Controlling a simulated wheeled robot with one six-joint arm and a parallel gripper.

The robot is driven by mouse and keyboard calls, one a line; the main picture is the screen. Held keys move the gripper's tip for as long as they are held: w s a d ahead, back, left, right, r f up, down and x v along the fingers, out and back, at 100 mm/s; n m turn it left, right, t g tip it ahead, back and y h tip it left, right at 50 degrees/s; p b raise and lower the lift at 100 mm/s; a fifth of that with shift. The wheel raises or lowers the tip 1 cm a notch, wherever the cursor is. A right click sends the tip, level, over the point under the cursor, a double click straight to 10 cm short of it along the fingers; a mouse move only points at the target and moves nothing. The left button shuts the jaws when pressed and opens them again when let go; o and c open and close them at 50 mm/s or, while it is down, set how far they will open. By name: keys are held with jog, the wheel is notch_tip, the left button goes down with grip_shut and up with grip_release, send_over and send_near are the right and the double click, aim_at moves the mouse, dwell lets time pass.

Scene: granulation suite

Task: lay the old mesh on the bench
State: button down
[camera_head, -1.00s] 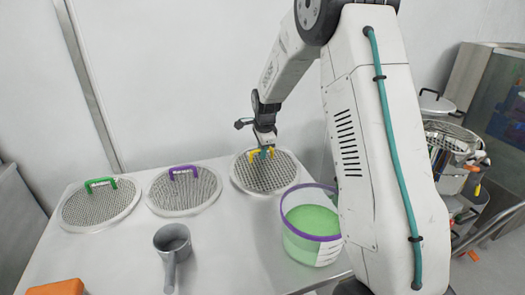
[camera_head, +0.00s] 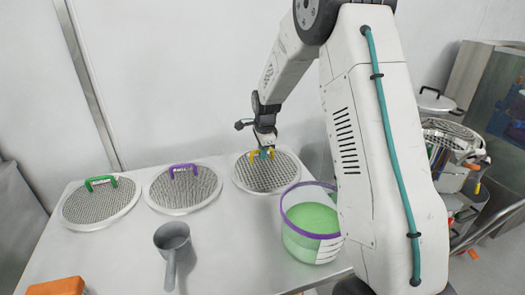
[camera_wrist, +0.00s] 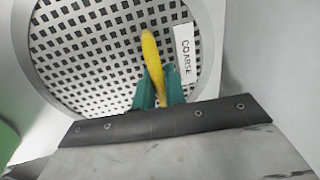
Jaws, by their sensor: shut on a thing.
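Three round mesh screens with coloured handles are at the bench's back: one with a green handle (camera_head: 99,205) at left, one with a purple handle (camera_head: 183,190) in the middle, one with a yellow handle (camera_head: 266,173) at right. My gripper (camera_head: 264,153) is above the yellow-handled mesh. In the wrist view, its teal fingers (camera_wrist: 158,88) are shut on the yellow handle (camera_wrist: 151,55). That mesh (camera_wrist: 90,55) bears a "COARSE" label (camera_wrist: 184,53). It looks flat at the bench surface; whether it touches cannot be told. Which mesh is old is not marked legibly.
The grey bench (camera_head: 125,255) has free room at its front middle. A tub of green material (camera_head: 311,219) stands close in front of the yellow-handled mesh. A grey scoop (camera_head: 172,245) and an orange block (camera_head: 57,287) are nearer. A wall is behind.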

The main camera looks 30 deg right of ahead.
aim_at(264, 163)
jog(key=shift+f, duration=0.25)
jog(key=c, duration=1.4)
grip_release()
jog(key=shift+o, duration=0.2)
notch_tip(264, 163, up, 8)
jog(key=s, duration=0.1)
jog(key=shift+s+a+f, duration=0.15)
jog(key=shift+s+f, duration=0.05)
jog(key=shift+s, duration=0.05)
